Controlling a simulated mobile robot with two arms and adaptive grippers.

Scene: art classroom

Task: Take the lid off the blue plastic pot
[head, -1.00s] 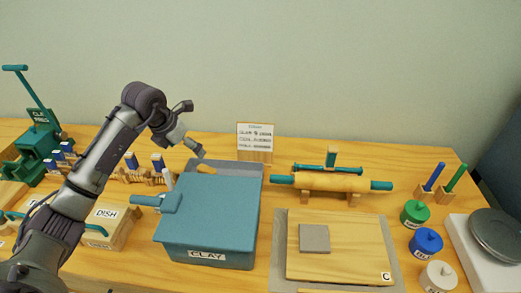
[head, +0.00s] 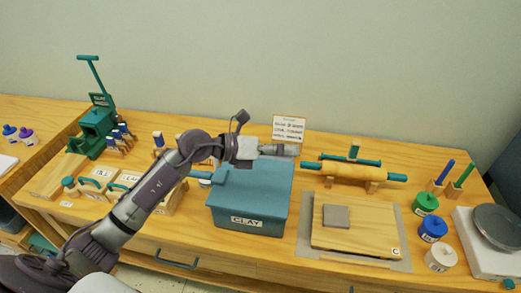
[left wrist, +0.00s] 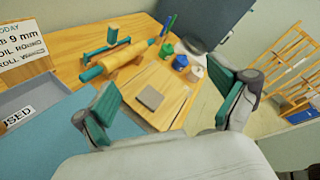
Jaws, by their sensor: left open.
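The blue plastic pot (head: 433,230) stands upright on the right part of the table, between a green pot (head: 425,204) and a white pot (head: 440,259). Its round blue lid with a small knob sits on top. The blue pot also shows small in the left wrist view (left wrist: 181,62). My left gripper (head: 292,150) is above the back of the clay bin, pointing right, well to the left of the pots. Its fingers are spread and empty in the left wrist view (left wrist: 165,98). My right gripper does not show.
The blue clay bin (head: 250,190) stands under my left arm. A rolling pin (head: 345,171) on a stand and a wooden board (head: 365,232) with a grey slab lie between gripper and pots. A scale (head: 480,250) stands right of the pots.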

